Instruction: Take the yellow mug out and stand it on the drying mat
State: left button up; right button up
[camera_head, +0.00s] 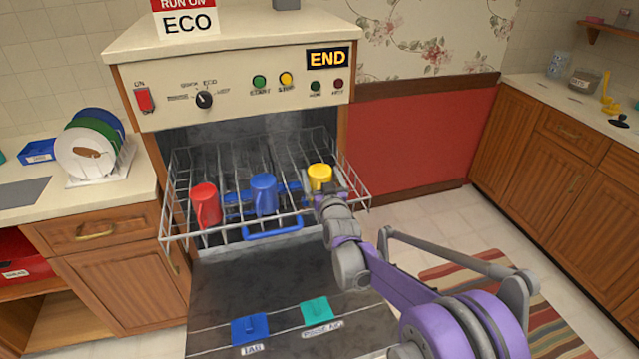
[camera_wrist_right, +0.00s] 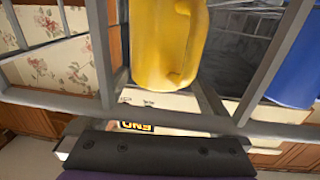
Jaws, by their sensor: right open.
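The yellow mug (camera_head: 320,176) stands at the right front of the dishwasher's pulled-out upper rack (camera_head: 180,240). A flat grey mat (camera_head: 22,193), likely the drying mat, lies on the left counter at the picture's edge. My left gripper is not in view.
A red mug (camera_head: 205,206) and a blue mug (camera_head: 263,194) stand left of the yellow one; the blue mug (camera_wrist_right: 295,70) also shows in the wrist view. A plate rack (camera_head: 120,168) stands beside the mat. The dishwasher door (camera_head: 270,295) is folded down below.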

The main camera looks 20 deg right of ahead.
jog(key=shift+w+d, duration=0.1)
jog(key=shift+w, duration=1.1)
jog(key=shift+s, duration=0.1)
jog(key=c, duration=1.4)
